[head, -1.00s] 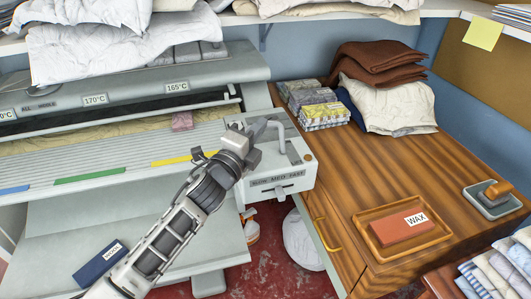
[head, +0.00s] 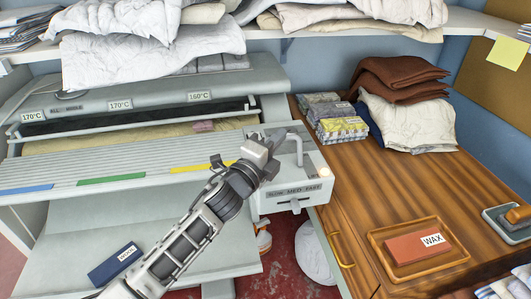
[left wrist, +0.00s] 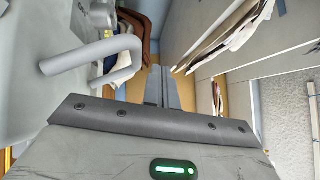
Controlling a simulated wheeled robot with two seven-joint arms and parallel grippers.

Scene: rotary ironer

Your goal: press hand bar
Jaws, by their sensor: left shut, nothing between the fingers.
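The ironer's pale rail, which looks like the hand bar (head: 120,117), runs across the front of the roll in the head view. A bent grey handle (head: 298,148) stands on the control box at the machine's right end. My left gripper (head: 266,146) is shut and empty, just left of this handle. In the left wrist view its closed fingers (left wrist: 161,86) point away, and the bent handle (left wrist: 100,58) lies to their left, apart from them. I cannot tell whether the gripper touches the machine. My right gripper is not in view.
The control box (head: 285,203) has a slider marked slow, med, fast and a bright lamp (head: 325,171). A pink piece (head: 203,126) lies by the roll. The wooden counter (head: 365,200) to the right holds boxes, folded cloths and a wax tray (head: 452,262).

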